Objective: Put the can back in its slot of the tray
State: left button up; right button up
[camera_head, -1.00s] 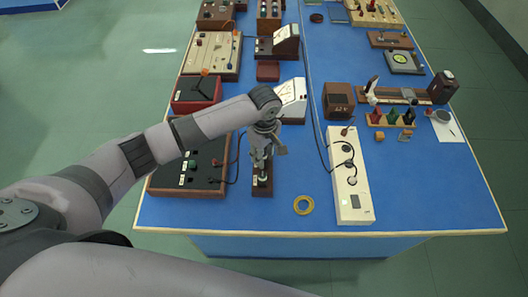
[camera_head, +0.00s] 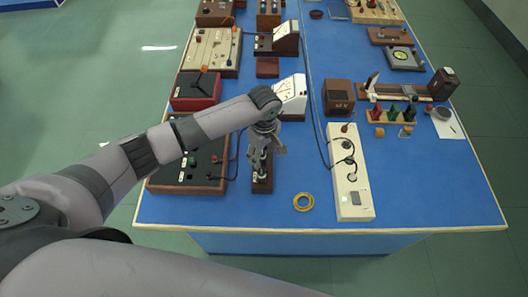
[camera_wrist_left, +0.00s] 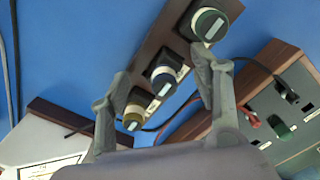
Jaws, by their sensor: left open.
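A narrow dark-brown tray (camera_head: 262,188) stands near the front of the blue bench, right of the black panel box. In the left wrist view, the tray (camera_wrist_left: 150,47) carries three round cans in a row: one with a green top (camera_wrist_left: 209,25), one with a dark blue top (camera_wrist_left: 162,78) and one with an olive top (camera_wrist_left: 134,118). White labels lie beside them. My left gripper (camera_head: 265,152) is open above the tray. In the wrist view its fingertips (camera_wrist_left: 163,75) are on either side of the blue-topped can, with gaps showing. The head view mostly hides the cans behind the gripper.
The black panel box (camera_head: 190,178) is close on the left. A white meter (camera_head: 291,96) stands behind my gripper. A long white power strip (camera_head: 349,185) lies to the right.

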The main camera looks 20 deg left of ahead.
pick_arm(q)
notch_tip(320, 180, up, 12)
dwell(0.7)
dwell(0.4)
